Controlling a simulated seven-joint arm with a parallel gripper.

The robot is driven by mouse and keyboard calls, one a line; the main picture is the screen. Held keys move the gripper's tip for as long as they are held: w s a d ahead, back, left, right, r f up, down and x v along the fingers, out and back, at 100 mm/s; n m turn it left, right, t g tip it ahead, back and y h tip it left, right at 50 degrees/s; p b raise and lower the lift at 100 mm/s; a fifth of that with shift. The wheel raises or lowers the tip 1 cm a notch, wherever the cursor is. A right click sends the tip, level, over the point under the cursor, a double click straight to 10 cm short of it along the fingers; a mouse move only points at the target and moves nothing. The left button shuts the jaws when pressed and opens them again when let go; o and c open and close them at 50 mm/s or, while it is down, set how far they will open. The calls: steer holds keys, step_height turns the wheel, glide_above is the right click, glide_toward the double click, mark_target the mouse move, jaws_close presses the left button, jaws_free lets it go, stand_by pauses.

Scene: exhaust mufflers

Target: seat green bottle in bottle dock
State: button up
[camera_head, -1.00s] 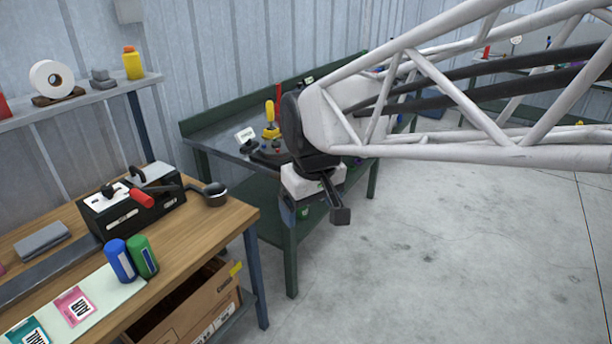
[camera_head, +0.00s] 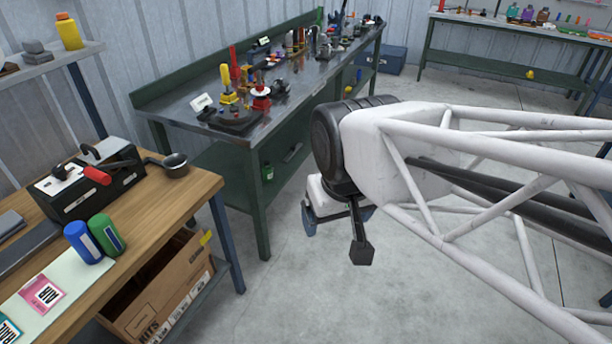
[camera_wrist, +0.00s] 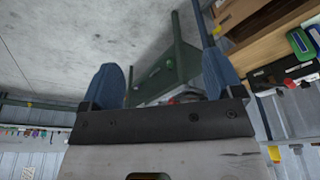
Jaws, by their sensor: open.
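The green bottle also shows upside down in the wrist view (camera_wrist: 299,41). I cannot tell which thing is the bottle dock. My gripper (camera_head: 334,216) is well to the right of the bench, in the air over open floor, and partly hidden by my arm. In the wrist view its blue fingers (camera_wrist: 162,76) are apart with nothing between them.
A black box (camera_head: 92,183) with a red-handled tool and a dark ladle (camera_head: 174,165) sit behind the bottles. A green metal bench (camera_head: 250,110) with several tools stands beyond. A cardboard box (camera_head: 150,290) is under the wooden bench.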

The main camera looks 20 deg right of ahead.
stand_by(0.3)
steer(key=w+a+r+n, duration=0.2)
steer(key=w+a+n, duration=0.35)
steer(key=w, duration=0.75)
steer(key=n+g, duration=0.3)
steer(key=n, duration=0.7)
glide_above(98, 220)
steer(key=f, duration=1.7)
steer(key=shift+d+f, duration=0.35)
steer(key=shift+f, duration=0.05)
steer(key=shift+a+f+n, duration=0.2)
steer(key=shift+a+n, duration=0.05)
steer(key=shift+a, duration=0.05)
steer(key=shift+f, duration=0.1)
steer(key=shift+f, duration=1.15)
